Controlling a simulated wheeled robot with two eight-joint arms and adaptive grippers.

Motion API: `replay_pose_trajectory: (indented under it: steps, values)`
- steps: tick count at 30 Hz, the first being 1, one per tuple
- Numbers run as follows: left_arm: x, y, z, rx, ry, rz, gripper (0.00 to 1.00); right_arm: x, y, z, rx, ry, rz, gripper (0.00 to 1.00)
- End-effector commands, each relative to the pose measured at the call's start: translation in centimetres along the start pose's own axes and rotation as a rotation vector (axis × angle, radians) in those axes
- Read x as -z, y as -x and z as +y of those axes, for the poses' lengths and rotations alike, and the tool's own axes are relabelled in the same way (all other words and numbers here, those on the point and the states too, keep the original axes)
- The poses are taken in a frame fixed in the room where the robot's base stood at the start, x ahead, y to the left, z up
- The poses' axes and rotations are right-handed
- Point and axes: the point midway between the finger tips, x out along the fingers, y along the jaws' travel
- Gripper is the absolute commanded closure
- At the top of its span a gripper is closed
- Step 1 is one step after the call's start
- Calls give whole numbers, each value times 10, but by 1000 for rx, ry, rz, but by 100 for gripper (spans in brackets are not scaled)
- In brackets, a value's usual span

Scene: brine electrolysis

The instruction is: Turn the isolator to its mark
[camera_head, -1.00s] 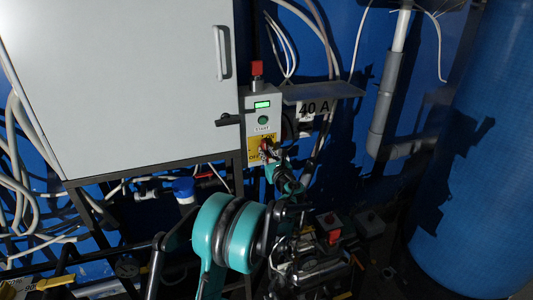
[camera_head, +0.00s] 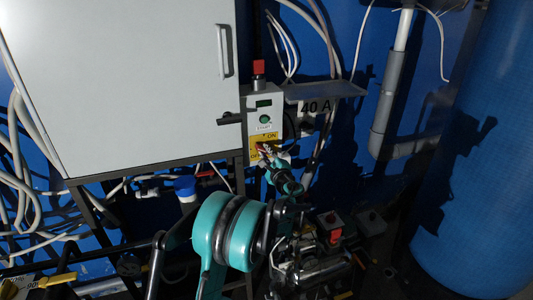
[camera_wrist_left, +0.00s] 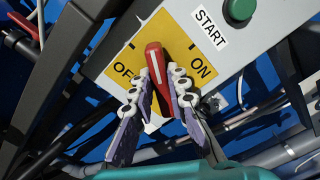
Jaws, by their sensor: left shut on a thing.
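The isolator is a red handle (camera_wrist_left: 155,58) on a yellow plate (camera_wrist_left: 179,32) marked OFF at the left and ON at the right in the left wrist view. The handle's visible end lies between the two words, with a pale line along it. My left gripper (camera_wrist_left: 159,76) is shut on the handle, one finger on each side; the fingers hide its lower part. In the head view the plate (camera_head: 273,137) is low on the grey control box (camera_head: 263,104), with my left gripper (camera_head: 266,154) at it. My right gripper is not seen.
Above the plate are a green START button (camera_wrist_left: 238,10), a dark display (camera_head: 263,103) and a red knob (camera_head: 259,67). A large grey cabinet (camera_head: 120,80) stands close on the left. A shelf (camera_head: 325,90) with a 40 A label juts out at right.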

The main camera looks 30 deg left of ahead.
Motion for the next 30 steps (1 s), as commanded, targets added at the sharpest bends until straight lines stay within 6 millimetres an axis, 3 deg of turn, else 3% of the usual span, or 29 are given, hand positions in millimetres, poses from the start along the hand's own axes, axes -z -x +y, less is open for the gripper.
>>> replay_pose_trajectory:
  steps: [15, 30]
  values:
    - [1, 0, 5, -1, 425, 0, 100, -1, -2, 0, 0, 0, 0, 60]
    - [2, 0, 6, -1, 572, 0, 100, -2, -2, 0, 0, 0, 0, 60]
